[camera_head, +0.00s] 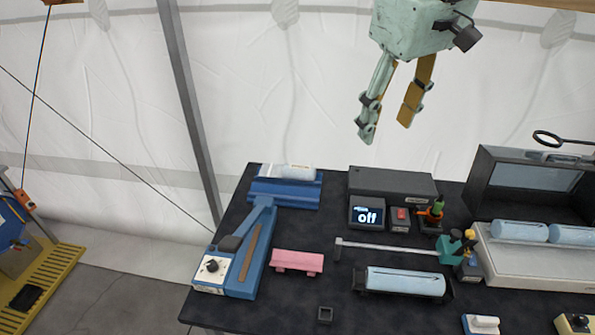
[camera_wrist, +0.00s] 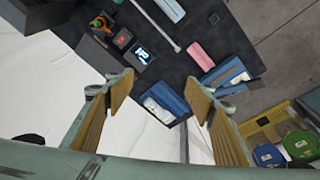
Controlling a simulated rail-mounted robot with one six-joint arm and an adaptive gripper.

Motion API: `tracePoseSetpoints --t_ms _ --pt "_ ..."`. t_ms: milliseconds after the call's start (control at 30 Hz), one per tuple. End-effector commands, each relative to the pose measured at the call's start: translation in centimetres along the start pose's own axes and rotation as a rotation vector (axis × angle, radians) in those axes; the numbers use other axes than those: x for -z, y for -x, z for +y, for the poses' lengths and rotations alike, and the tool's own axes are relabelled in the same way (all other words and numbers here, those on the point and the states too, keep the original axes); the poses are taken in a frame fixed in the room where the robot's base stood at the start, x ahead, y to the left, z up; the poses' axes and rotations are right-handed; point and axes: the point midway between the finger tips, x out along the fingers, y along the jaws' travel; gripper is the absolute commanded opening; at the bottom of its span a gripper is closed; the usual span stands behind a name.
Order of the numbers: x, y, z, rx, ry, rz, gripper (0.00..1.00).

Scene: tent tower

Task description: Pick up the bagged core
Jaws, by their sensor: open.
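A whitish, wrapped cylinder that looks like the bagged core (camera_head: 289,172) lies on its side along the back of a blue holder (camera_head: 284,192) at the table's back left. In the wrist view the bagged core (camera_wrist: 160,110) shows on its blue holder (camera_wrist: 172,96), between and beyond my fingers. My gripper (camera_head: 386,128) is open and empty, high above the back of the table and to the right of the core. In the wrist view my gripper (camera_wrist: 160,82) has its two ochre-padded fingers wide apart. Nothing touches the core from my side.
A blue lever device with a dial (camera_head: 212,267) stands in front of the holder. A display reading "off" (camera_head: 367,215), a pink block (camera_head: 297,261) and a pale blue core in a cradle (camera_head: 405,281) stand nearby. More pale blue cores (camera_head: 520,231) lie right. The tent wall is behind.

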Motion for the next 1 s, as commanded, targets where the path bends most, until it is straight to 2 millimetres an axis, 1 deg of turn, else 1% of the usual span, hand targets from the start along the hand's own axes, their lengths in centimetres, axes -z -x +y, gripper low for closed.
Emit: tracePoseSetpoints --t_ms 33,100,467,767,1000 --pt "0.9 -0.2 0.2 0.003 0.015 -0.005 0.49" --pt "2.1 -0.6 0.5 0.006 0.039 -0.010 0.49" --pt "8.1 -3.1 1.8 0.024 0.160 -0.033 0.49" --pt "12.7 -5.9 2.6 0.041 0.261 -0.052 0.49" --pt "16.3 -8.6 3.0 0.055 0.342 -0.066 0.49"
